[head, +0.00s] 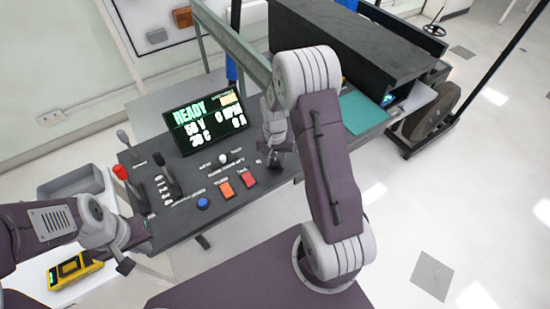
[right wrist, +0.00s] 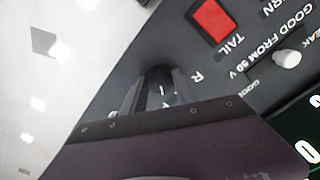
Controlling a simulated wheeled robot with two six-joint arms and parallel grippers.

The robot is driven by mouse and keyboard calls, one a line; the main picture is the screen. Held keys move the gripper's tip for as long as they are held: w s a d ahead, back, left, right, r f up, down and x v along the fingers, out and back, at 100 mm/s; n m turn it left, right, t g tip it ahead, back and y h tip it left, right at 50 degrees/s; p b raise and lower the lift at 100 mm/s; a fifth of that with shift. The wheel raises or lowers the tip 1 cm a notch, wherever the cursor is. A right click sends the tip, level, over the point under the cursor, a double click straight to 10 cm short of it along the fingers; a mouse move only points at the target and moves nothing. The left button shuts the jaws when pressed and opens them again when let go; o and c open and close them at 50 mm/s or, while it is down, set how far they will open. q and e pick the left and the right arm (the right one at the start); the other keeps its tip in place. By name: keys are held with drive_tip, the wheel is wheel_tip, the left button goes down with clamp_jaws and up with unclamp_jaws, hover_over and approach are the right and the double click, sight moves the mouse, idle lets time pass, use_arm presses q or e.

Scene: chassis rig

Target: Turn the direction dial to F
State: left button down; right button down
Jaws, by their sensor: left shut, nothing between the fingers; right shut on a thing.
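The direction dial (right wrist: 160,84) is a dark round knob on the black control panel (head: 215,217). In the right wrist view it sits between the two fingers of my right gripper (right wrist: 153,92), which is shut on it. A white letter R shows beside the dial; an F is not readable, and part of the dial is hidden by the fingers. In the head view my right gripper (head: 277,157) reaches down to the panel's right end and covers the dial. My left gripper (head: 125,265) is shut and empty, low at the panel's left front.
A lit screen (head: 205,121) reads READY. A yellow meter (head: 75,268) lies near my left arm. A grey bin (head: 70,184) is behind.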

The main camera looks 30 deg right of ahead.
sight(275, 162)
drive_tip(key=shift+r+m, duration=0.1)
drive_tip(key=shift+m, duration=0.7)
drive_tip(key=c, duration=0.9)
unclamp_jaws()
drive_tip(key=shift+c, duration=0.2)
wheel_tip(275, 162, up, 9)
drive_tip(key=shift+p, duration=0.45)
